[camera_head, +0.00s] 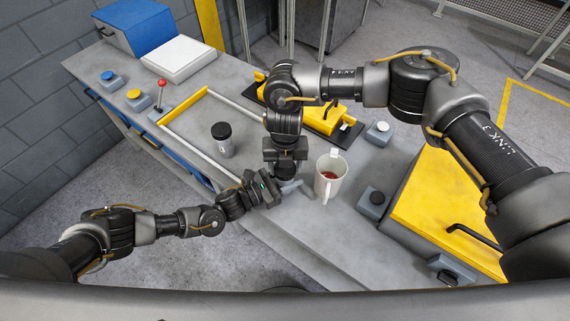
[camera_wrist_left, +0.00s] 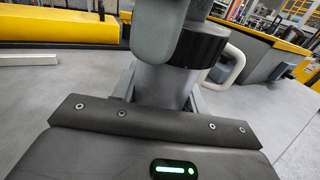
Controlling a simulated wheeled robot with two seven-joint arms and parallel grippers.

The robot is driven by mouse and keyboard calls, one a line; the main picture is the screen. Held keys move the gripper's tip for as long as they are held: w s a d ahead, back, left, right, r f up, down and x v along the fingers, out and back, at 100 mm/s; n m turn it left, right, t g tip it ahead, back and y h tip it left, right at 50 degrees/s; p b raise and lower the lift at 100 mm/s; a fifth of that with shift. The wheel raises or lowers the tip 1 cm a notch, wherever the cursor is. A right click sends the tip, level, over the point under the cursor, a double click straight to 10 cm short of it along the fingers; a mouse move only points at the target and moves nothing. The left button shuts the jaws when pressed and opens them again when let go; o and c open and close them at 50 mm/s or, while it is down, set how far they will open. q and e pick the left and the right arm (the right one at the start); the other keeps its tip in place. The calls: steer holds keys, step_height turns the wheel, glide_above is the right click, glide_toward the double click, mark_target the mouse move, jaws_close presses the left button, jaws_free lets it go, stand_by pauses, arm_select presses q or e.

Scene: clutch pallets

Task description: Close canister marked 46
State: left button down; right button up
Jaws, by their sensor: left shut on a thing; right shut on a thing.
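A grey canister (camera_wrist_left: 163,86) with a black ribbed lid (camera_wrist_left: 203,46) stands upright between the fingers of my left gripper (camera_head: 287,187), which is shut on its body. My right gripper (camera_head: 286,172) comes down from above and is shut on the lid; its grey fingers also show in the left wrist view (camera_wrist_left: 155,30). In the head view the grippers mostly hide this canister, and no number on it can be read. A second grey canister with a black lid (camera_head: 222,136) stands farther left on the table; its pale mark is too small to read.
A white mug (camera_head: 329,180) with dark red contents stands just right of the grippers. A yellow-ended frame (camera_head: 184,104) and a yellow tool (camera_head: 318,112) lie farther back. The grey table (camera_head: 290,236) is clear in front.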

steer(key=m, duration=0.5)
steer(key=shift+m, duration=0.3)
steer(key=m, duration=1.6)
steer(key=o, duration=1.1)
steer(key=shift+r, duration=2.25)
steer(key=shift+c, duration=0.5)
